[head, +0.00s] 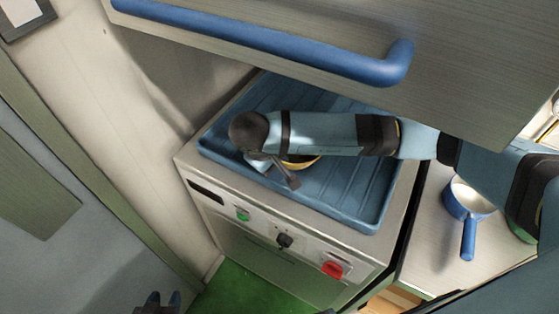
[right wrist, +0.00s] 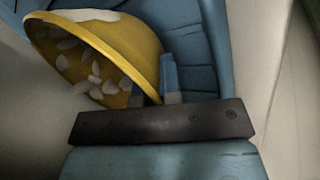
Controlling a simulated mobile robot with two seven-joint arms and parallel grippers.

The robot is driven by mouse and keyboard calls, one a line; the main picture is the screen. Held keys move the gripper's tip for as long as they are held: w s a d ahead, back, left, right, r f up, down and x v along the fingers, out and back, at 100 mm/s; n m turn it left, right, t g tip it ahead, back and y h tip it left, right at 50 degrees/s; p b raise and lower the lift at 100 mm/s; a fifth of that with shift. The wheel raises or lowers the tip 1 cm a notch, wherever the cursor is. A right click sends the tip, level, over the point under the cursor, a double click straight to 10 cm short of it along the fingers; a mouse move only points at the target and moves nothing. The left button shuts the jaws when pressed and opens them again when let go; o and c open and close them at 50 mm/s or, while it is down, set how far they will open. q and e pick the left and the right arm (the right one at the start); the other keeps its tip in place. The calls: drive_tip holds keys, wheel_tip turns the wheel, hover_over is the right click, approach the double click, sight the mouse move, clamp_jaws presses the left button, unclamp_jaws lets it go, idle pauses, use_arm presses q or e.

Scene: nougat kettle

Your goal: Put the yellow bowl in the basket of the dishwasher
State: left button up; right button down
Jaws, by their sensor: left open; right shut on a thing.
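The yellow bowl (head: 302,162) is mostly hidden under my right arm in the head view. In the right wrist view the bowl (right wrist: 125,45) is tilted, with white flower-like shapes on its inner side. My right gripper (head: 272,172) is shut on the bowl's rim, over the blue basket. One blue finger of this gripper (right wrist: 168,80) shows beside the rim. The blue ribbed basket (head: 345,205) lies on top of the dishwasher (head: 265,250). I cannot tell whether the bowl touches the basket. My left gripper (head: 163,300) is open and empty at the bottom edge, away from the dishwasher.
A raised panel with a blue handle bar (head: 270,42) hangs above the basket's back. A blue pan (head: 466,205) with a light inside stands on the counter (head: 430,245) at the right. The dishwasher's front has a red knob (head: 333,269). The basket's front right is clear.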

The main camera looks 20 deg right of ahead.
drive_tip(key=shift+f, duration=0.7)
drive_tip(key=c, duration=1.3)
unclamp_jaws()
drive_tip(key=shift+f, duration=0.1)
drive_tip(key=shift+a+r, duration=0.15)
drive_tip(key=shift+r, duration=0.3)
drive_tip(key=v, duration=0.5)
drive_tip(key=shift+r, duration=0.1)
drive_tip(key=shift+v, duration=0.8)
